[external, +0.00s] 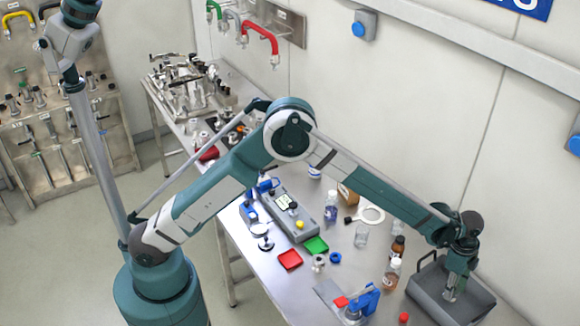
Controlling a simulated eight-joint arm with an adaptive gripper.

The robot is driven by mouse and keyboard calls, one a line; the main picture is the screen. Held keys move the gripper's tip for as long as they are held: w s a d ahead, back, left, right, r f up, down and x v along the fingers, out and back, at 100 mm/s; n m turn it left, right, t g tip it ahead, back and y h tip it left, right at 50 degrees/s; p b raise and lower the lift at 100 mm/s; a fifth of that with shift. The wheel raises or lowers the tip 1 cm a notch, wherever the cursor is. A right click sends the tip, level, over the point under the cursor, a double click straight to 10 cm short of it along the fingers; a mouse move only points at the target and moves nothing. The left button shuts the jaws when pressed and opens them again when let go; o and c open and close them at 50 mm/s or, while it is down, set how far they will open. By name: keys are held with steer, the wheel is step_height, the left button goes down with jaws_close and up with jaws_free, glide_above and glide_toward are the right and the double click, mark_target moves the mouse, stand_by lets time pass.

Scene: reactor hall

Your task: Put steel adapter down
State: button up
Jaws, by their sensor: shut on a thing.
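My gripper (455,277) is at the right, pointing down over a dark grey open bin (425,304). It is shut on a small steel piece, the steel adapter (450,292), which hangs below the fingers inside the bin's outline. The fingers hide part of the adapter. I cannot tell whether the adapter touches the bin floor.
The steel table carries a grey instrument (290,215), a red tray (290,259), a green tray (316,245) and a blue device (361,303). Bottles (392,272) stand close left of the bin. A small metal fitting (319,263) stands near the trays.

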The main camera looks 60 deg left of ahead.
steer(key=shift+f, duration=1.3)
steer(key=shift+f, duration=0.25)
steer(key=o, duration=1)
steer(key=shift+r, duration=0.1)
steer(key=shift+r, duration=0.1)
steer(key=r, duration=0.4)
steer(key=a+r, duration=0.1)
steer(key=r, duration=0.7)
steer(key=shift+s+a, duration=0.15)
steer(key=shift+a, duration=0.05)
